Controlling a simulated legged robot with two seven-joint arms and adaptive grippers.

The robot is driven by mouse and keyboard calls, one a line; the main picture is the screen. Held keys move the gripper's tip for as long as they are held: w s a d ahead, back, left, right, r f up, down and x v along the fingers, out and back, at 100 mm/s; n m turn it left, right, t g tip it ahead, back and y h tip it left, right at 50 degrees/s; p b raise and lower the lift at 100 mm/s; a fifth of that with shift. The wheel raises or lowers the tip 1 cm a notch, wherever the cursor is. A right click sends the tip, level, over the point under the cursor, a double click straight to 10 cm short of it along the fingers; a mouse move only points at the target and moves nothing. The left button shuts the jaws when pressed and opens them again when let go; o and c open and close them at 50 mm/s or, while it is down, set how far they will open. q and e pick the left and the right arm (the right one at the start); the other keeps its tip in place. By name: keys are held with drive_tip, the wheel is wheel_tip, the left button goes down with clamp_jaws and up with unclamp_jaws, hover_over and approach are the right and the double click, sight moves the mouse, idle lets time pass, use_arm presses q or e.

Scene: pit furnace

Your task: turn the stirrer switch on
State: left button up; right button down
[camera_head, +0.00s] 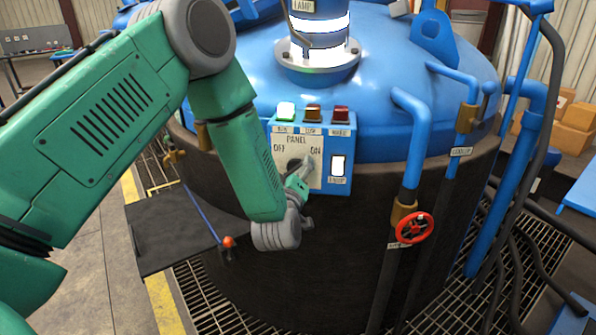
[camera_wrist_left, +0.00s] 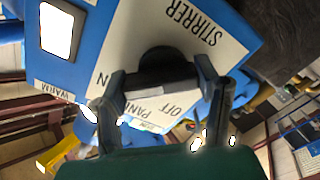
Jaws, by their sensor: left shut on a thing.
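The blue control box (camera_head: 340,139) on the side of the tank carries a pale panel plate marked OFF on the left and ON on the right. The stirrer switch, a dark round knob (camera_head: 294,164), sits in the plate's middle, mostly covered by my left gripper (camera_head: 305,172). In the left wrist view the knob (camera_wrist_left: 163,58) and its grey bar lie between the two fingers of my left gripper (camera_wrist_left: 166,88), which is shut on it. The STIRRER label (camera_wrist_left: 195,27) shows beside it. I cannot tell exactly which mark the knob points to. My right gripper is out of view.
A green lit lamp (camera_head: 286,111), an amber lamp (camera_head: 313,113) and a red lamp (camera_head: 341,115) top the box. A white lit rocker (camera_head: 338,166) is right of the plate. Blue pipes and a red valve wheel (camera_head: 414,228) stand to the right; a dark shelf (camera_head: 175,238) is at lower left.

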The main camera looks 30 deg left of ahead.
use_arm(q)
drive_tip(key=shift+a+r, duration=0.1)
drive_tip(key=shift+a, duration=0.15)
drive_tip(key=o, duration=0.8)
drive_tip(key=shift+c, duration=0.2)
drive_tip(key=o, duration=0.4)
drive_tip(key=shift+w+a, duration=0.1)
drive_tip(key=v, duration=1.2)
drive_tip(key=shift+w, duration=0.1)
